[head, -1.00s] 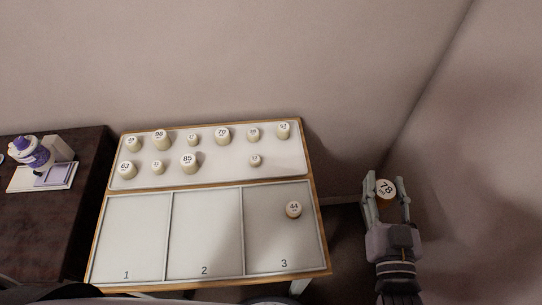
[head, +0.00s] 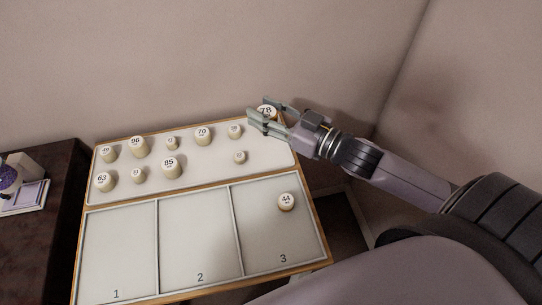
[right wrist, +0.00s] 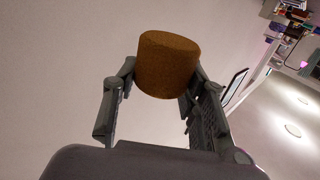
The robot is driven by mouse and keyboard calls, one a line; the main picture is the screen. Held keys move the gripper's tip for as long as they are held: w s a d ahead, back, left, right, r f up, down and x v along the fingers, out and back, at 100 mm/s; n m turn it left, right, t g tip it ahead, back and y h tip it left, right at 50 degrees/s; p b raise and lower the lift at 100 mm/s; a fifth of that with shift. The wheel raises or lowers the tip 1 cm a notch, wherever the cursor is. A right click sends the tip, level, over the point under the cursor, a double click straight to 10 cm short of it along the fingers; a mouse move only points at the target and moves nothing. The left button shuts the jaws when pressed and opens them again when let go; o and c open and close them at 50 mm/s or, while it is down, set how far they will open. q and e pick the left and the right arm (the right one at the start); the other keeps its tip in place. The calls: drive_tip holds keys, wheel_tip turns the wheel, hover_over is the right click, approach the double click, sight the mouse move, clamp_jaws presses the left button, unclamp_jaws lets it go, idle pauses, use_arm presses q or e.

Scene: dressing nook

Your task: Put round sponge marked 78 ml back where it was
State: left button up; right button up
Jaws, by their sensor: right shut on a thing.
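The round sponge marked 78 (head: 266,111) has a pale marked top in the head view. In the right wrist view it is a brown cylinder (right wrist: 168,64) between the fingers. My right gripper (head: 259,109) is shut on it, over the back right corner of the upper tray (head: 215,165). I cannot tell its exact height there. Several round sponges stand in two rows on this tray. The front row has bare spots between the one marked 85 (head: 170,168) and a small one (head: 239,157), and right of that small one. My left gripper is not in view.
Three compartments numbered 1 (head: 118,250), 2 (head: 200,240) and 3 (head: 265,240) lie in front of the tray. A sponge marked 44 (head: 286,202) sits in compartment 3; the others are empty. A dark side table (head: 55,215) stands left. The wall rises behind.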

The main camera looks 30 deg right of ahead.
drive_tip(key=w+d+r, duration=0.1)
drive_tip(key=w+d, duration=0.2)
drive_tip(key=shift+y, duration=0.3)
wheel_tip(320, 180, down, 14)
drive_tip(key=shift+f+b, duration=0.2)
drive_tip(key=shift+b, duration=0.6)
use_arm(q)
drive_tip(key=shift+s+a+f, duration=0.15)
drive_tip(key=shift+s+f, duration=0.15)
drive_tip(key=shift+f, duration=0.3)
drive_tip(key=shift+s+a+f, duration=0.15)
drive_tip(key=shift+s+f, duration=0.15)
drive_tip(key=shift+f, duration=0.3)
use_arm(e)
drive_tip(key=shift+f, duration=2.05)
drive_tip(key=shift+f+b, duration=0.2)
drive_tip(key=shift+b, duration=0.15)
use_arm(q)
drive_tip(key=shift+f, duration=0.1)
use_arm(e)
drive_tip(key=o, duration=0.9)
